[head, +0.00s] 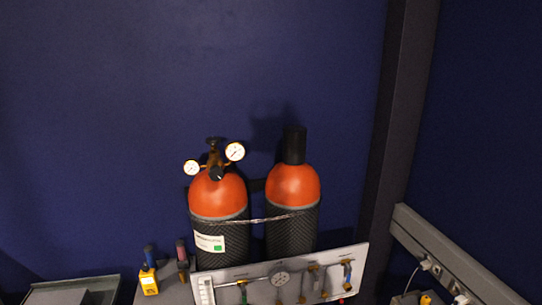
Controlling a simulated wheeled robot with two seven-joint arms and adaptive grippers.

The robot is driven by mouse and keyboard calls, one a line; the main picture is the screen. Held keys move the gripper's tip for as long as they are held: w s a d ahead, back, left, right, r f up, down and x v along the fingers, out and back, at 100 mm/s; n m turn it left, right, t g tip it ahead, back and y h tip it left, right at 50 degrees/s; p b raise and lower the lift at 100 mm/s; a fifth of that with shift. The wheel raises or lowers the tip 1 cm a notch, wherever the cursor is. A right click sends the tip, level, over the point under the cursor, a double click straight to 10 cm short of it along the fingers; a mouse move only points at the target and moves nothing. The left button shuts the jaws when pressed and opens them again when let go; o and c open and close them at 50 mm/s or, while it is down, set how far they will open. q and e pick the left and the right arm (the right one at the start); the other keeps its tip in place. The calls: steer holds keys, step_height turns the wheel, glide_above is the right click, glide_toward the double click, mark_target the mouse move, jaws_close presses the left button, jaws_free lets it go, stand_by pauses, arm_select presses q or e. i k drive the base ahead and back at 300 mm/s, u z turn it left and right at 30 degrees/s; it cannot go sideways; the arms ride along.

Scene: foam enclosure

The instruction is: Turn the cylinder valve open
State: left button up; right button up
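Two gas cylinders with orange tops and dark mesh-covered bodies stand side by side against the dark blue wall. The left cylinder (217,195) carries a brass regulator with two white-faced gauges, the left one (192,168) and the right one (235,151). A dark valve handwheel (213,141) sits at the top of that fitting. A black knob (217,174) faces forward below it. The right cylinder (292,187) has a tall black cap (294,145) over its top, so any valve there is hidden. Neither of my grippers is in the head view.
A chain (270,219) crosses both cylinders. A white panel (207,283) with a gauge (280,278) and several small valves stands in front. A yellow device (149,281) is at left. A dark post (396,120) and grey wall trunking (450,252) are at right. Space above the cylinders is clear.

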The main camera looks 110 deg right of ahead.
mark_target(212, 141)
steer(key=z, duration=3.25)
